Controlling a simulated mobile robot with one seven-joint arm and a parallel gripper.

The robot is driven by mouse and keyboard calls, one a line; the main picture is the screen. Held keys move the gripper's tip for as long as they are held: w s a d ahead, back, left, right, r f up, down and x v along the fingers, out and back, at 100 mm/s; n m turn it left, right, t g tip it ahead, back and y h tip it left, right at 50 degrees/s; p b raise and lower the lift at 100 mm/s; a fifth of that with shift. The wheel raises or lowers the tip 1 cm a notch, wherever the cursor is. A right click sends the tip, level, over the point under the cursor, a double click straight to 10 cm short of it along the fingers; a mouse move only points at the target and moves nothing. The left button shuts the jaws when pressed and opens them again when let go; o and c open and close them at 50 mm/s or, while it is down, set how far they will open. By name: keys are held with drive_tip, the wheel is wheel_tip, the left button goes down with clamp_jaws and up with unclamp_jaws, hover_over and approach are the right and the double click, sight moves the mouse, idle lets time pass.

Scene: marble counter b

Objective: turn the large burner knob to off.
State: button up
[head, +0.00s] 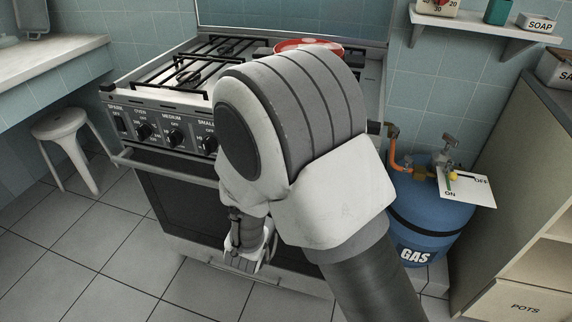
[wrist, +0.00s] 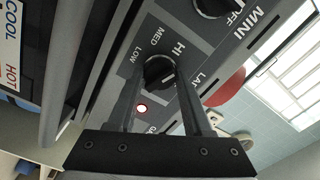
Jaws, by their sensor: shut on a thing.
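The large burner knob (wrist: 158,71) is a round black knob on the stove's dark front panel in the wrist view. HI, MED and LOW are printed around it, and part of a label starting "LA" shows beside it. A small light mark shows on its face; its OFF label is not visible. My gripper (wrist: 160,78) has one finger on each side of the knob and is shut on it. In the head view, my arm covers this knob and my fingertips.
The stove (head: 170,90) carries a red pan (head: 308,44). Several other knobs (head: 175,137) sit left of my arm above the oven handle (head: 165,168). A blue gas cylinder (head: 430,215) stands at right. A stool (head: 70,140) stands at left.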

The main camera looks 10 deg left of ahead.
drive_tip(key=shift+m, duration=2.8)
drive_tip(key=shift+m, duration=1.4)
drive_tip(key=o, duration=1)
